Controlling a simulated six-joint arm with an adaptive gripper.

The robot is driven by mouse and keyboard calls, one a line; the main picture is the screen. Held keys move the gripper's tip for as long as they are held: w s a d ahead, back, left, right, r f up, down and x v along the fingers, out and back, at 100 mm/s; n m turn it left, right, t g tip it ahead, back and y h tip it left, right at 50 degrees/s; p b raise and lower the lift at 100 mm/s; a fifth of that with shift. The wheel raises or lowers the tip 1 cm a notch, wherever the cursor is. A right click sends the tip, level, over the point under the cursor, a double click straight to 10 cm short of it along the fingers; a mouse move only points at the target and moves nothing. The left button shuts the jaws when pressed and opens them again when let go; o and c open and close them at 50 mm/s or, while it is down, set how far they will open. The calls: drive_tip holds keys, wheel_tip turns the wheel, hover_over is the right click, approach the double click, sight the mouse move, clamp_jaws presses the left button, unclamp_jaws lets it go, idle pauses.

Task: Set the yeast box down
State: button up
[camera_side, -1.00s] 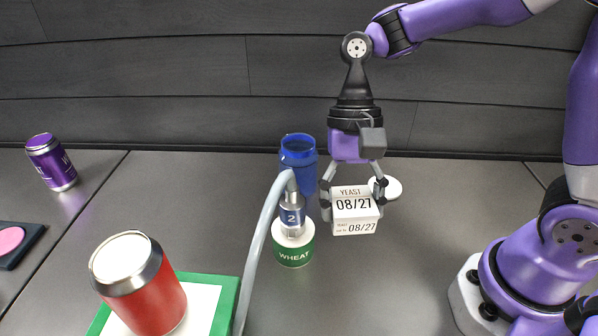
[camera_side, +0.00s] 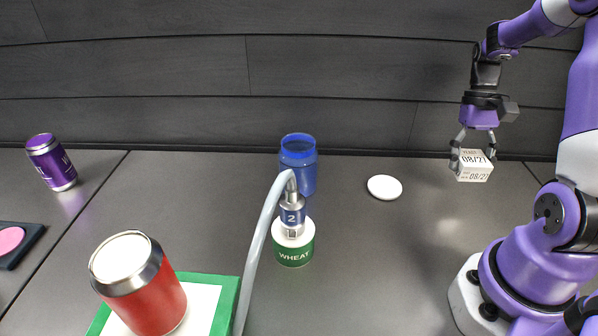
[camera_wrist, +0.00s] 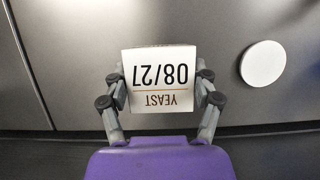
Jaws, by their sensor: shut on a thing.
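The yeast box (camera_side: 474,166) is a small white box printed "08/27", held in the air at the right in the side view. My gripper (camera_side: 474,155) is shut on it, with a finger on either side. In the wrist view the box (camera_wrist: 160,80) shows its "YEAST 08/27" face upside down between the two fingers (camera_wrist: 160,98). The box looks slightly tilted in the side view. A gap shows between it and the grey worktop (camera_side: 400,260).
A white disc (camera_side: 384,188) lies on the worktop left of the box. A blue cup (camera_side: 299,160), a wheat-labelled coupling (camera_side: 293,245) with a grey hose (camera_side: 258,245), a red can (camera_side: 140,285) and a purple can (camera_side: 51,162) stand further left. The worktop below the box is clear.

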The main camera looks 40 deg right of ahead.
sight(481, 152)
drive_tip(key=shift+s+d+f, duration=0.3)
drive_tip(key=shift+d+f, duration=0.2)
drive_tip(key=shift+d, duration=0.15)
drive_tip(key=shift+s+d+f, duration=0.3)
drive_tip(key=shift+d+f, duration=0.2)
drive_tip(key=shift+d, duration=0.1)
drive_tip(key=shift+f, duration=1.85)
drive_tip(key=shift+f, duration=0.1)
drive_tip(key=o, duration=1.2)
